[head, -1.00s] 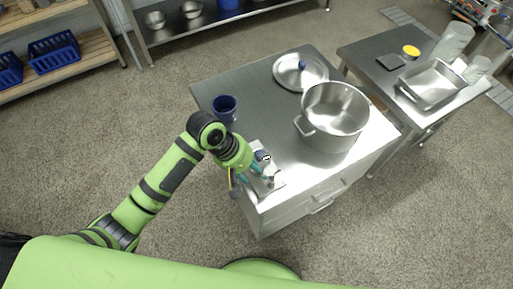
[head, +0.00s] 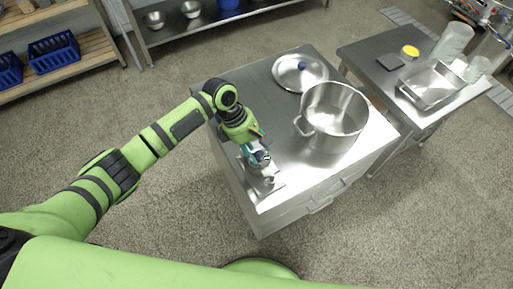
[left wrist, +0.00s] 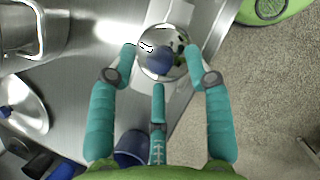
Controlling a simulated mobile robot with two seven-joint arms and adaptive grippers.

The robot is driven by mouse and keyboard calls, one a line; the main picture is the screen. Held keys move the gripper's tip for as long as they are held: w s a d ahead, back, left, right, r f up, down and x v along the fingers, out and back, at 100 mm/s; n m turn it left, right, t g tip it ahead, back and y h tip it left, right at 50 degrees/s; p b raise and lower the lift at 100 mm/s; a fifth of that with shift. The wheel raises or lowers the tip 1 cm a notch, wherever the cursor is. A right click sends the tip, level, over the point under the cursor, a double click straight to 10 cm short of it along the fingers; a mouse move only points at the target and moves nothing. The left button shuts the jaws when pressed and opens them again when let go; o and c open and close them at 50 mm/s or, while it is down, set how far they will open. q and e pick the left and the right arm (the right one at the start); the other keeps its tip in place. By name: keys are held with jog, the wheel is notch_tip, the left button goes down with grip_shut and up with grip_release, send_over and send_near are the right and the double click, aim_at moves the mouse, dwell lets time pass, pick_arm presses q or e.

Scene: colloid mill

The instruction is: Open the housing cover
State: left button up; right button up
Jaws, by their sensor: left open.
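The colloid mill (head: 267,183) stands on a small base plate at the near corner of the metal table. Its round shiny housing cover (left wrist: 162,38), with a dark blue knob (left wrist: 159,62), shows in the left wrist view. My left gripper (head: 257,157) points down over the mill. In the left wrist view its teal fingers (left wrist: 161,56) are spread, two on either side of the cover and one towards the knob. I cannot tell whether they touch it. In the head view the gripper hides much of the mill. My right gripper is not in view.
A big pot (head: 335,118) and a round lid (head: 288,76) stand on the same table (head: 262,98). A blue cup (left wrist: 131,147) is close behind my gripper in the left wrist view. A side table with a metal tray (head: 432,84) stands at the right.

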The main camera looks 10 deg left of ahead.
pick_arm(q)
jog(key=shift+d+f, duration=0.15)
jog(key=shift+f, duration=0.25)
grip_shut()
